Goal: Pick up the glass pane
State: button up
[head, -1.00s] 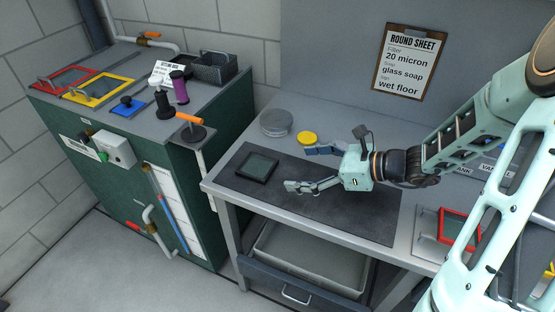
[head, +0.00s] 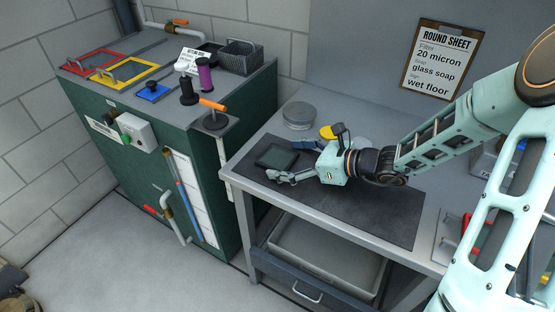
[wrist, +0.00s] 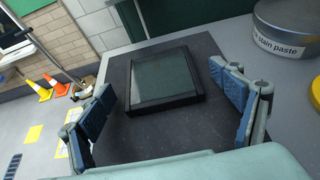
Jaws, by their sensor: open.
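The glass pane (head: 277,156) is a dark-framed, greenish square lying flat on the dark mat (head: 375,208) on the bench. In the wrist view the glass pane (wrist: 162,78) lies ahead of my gripper, between the lines of its two fingers and a little beyond the left one. My gripper (head: 294,162) is open and empty, its fingers pointing left at the pane. In the wrist view my gripper (wrist: 165,115) shows blue pads set wide apart. The right pad is close to the pane's right edge; I cannot tell whether they touch.
A grey round tin (head: 299,115) labelled stain paste and a yellow disc (head: 327,132) stand behind the pane. A green cabinet (head: 130,160) with an orange-handled tool (head: 213,105) stands left of the bench. An open drawer (head: 325,258) is below. The mat's right part is clear.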

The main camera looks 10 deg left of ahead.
jog(key=c, duration=1.4)
